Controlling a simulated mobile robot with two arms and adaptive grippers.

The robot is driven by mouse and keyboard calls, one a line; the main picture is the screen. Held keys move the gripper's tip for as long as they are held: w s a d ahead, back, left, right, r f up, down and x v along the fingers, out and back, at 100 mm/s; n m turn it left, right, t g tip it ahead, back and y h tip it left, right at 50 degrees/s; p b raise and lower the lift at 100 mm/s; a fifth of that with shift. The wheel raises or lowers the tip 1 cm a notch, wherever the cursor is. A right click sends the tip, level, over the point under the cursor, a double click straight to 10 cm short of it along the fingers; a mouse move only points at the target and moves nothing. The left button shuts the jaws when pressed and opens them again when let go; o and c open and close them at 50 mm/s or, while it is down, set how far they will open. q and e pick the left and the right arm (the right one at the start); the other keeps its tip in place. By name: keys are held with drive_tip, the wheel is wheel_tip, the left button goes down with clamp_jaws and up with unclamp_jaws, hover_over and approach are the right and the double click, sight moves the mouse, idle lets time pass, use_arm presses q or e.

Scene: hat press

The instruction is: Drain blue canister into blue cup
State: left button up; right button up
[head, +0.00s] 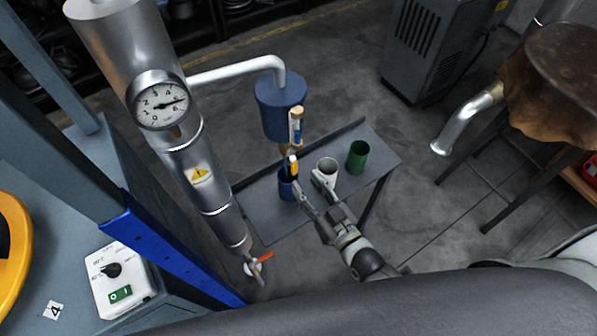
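The blue canister (279,108) hangs at the end of a white pipe, above a small grey table (262,215). Under it is a drain fitting with a light-coloured and blue handle (297,128) and a yellow part lower down. The blue cup (287,188) stands on the table below the canister, partly hidden by the fitting and my gripper. My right gripper (308,184) reaches in from the lower right, its fingers apart, close to the blue cup and in front of the white cup. I cannot tell whether it touches either. My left gripper is not in view.
A white cup (327,168) and a green cup (358,157) stand on the table to the right. A metal column with a gauge (160,101) and red valve (261,262) rises at left. Floor behind the table is clear.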

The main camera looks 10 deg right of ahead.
drive_tip(key=v, duration=0.5)
idle(0.5)
drive_tip(key=s+d+f+g+h, duration=0.1)
drive_tip(key=s+d+f+g, duration=0.15)
drive_tip(key=f, duration=0.65)
drive_tip(key=s+d+f+g+h, duration=0.1)
drive_tip(key=s+f+g, duration=0.2)
drive_tip(key=f, duration=0.5)
drive_tip(key=s+d+f+g+h, duration=0.2)
drive_tip(key=s+f, duration=0.1)
drive_tip(key=f, duration=0.6)
drive_tip(key=s+d+f+g+h, duration=0.1)
drive_tip(key=s+d+f+g, duration=0.1)
drive_tip(key=s+f+g, duration=0.2)
drive_tip(key=s+d+f+m+g+h, duration=0.1)
drive_tip(key=s+d+f+g, duration=0.2)
drive_tip(key=s+f, duration=0.7)
drive_tip(key=s+g, duration=0.1)
drive_tip(key=s, duration=0.6)
drive_tip(key=shift+s+f, duration=0.35)
drive_tip(key=shift+g, duration=0.25)
idle(1.7)
